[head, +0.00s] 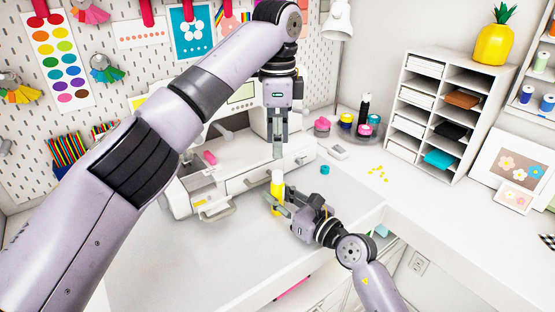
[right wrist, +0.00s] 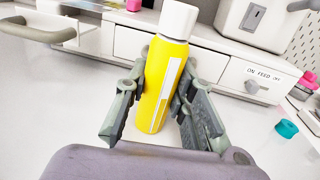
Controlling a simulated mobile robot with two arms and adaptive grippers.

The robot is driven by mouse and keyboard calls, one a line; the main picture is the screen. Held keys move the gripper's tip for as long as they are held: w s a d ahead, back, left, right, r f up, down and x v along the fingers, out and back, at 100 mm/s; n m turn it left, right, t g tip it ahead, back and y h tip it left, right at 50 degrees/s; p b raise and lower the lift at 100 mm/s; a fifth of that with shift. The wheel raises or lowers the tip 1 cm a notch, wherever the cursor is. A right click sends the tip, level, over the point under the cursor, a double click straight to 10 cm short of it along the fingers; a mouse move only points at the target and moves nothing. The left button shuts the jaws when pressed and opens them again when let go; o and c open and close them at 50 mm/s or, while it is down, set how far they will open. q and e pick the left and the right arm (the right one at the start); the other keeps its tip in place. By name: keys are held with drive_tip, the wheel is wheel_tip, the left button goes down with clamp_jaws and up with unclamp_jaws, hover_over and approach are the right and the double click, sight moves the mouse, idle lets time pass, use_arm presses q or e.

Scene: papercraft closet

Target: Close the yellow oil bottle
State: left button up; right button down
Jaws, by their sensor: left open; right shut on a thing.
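The yellow oil bottle (head: 277,187) stands upright near the front of the sewing machine. It also shows in the right wrist view (right wrist: 163,88), with a white cap (right wrist: 178,18) on its top. I cannot tell how tightly the cap sits. My right gripper (head: 276,200) is shut around the bottle's body, one finger on each side, as the right wrist view (right wrist: 163,78) shows. My left gripper (head: 278,152) points down just above the bottle's top, open and empty. It does not show in the right wrist view.
The white sewing machine (head: 235,185) stands behind the bottle. A small teal piece (head: 325,169) lies to the right, with yellow bits (head: 378,173) beyond it. Pink and other coloured spools (head: 365,130) stand near a white shelf unit (head: 411,105). The front left tabletop (head: 180,265) is clear.

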use_arm(q)
drive_tip(key=shift+r, duration=2)
use_arm(e)
drive_tip(key=c, duration=1.3)
unclamp_jaws()
drive_tip(key=shift+s+d, duration=0.1)
drive_tip(key=v, duration=1.1)
drive_tip(key=shift+s+d, duration=0.2)
drive_tip(key=shift+d, duration=0.1)
